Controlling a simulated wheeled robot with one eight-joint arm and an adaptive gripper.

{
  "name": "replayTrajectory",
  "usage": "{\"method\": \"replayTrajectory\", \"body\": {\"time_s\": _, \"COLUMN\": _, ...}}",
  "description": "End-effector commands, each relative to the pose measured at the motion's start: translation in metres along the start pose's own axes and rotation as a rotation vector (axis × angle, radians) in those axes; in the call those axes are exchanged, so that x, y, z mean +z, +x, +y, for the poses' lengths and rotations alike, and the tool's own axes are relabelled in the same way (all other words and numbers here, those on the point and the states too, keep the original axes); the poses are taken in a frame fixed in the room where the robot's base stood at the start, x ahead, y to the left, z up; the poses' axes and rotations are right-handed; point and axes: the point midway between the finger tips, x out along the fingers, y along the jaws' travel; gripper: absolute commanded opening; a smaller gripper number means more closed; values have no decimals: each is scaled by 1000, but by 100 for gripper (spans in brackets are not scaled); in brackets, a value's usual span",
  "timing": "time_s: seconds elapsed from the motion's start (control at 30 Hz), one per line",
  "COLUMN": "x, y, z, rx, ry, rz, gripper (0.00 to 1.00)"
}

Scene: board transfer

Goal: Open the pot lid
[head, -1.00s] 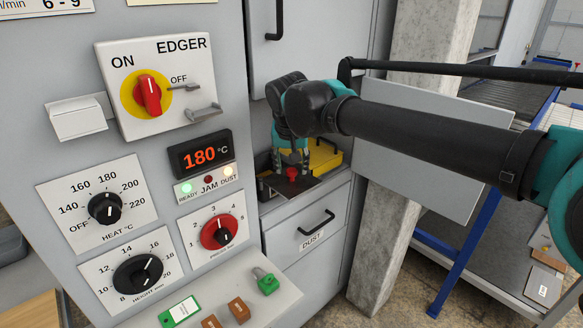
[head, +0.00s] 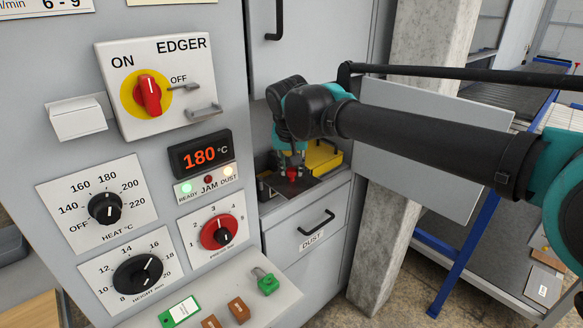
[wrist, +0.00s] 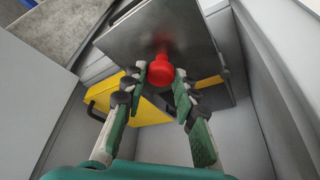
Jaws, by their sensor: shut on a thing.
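The lid (head: 311,186) is a flat dark plate with a red knob (head: 292,176), in the recess at the right side of the machine. In the wrist view the plate (wrist: 196,40) looks grey and its red knob (wrist: 161,69) sits between my fingertips. My gripper (head: 291,166) is shut on the red knob from above. In the wrist view, my gripper (wrist: 161,78) has one finger on each side of the knob. What lies under the plate is hidden, and I cannot tell whether the plate is raised.
A yellow box (head: 325,157) with a black handle stands close behind the plate. The grey machine panel (head: 140,220) with dials is on the left. The DUST drawer (head: 313,243) is below. A concrete pillar (head: 375,240) stands to the right.

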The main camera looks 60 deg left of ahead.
Motion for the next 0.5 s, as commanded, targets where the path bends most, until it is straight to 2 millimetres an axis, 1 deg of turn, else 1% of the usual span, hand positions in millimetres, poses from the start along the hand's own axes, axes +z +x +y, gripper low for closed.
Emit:
{"method": "replayTrajectory", "body": {"time_s": 0.13, "x": -3, "y": 1, "z": 1, "rx": -9, "ry": -22, "rz": 0, "gripper": 0}}
{"method": "replayTrajectory", "body": {"time_s": 0.3, "x": -12, "y": 5, "z": 1, "rx": -50, "ry": -119, "rz": 0, "gripper": 0}}
{"method": "replayTrajectory", "body": {"time_s": 0.5, "x": -17, "y": 7, "z": 0, "rx": -77, "ry": -186, "rz": 0, "gripper": 0}}
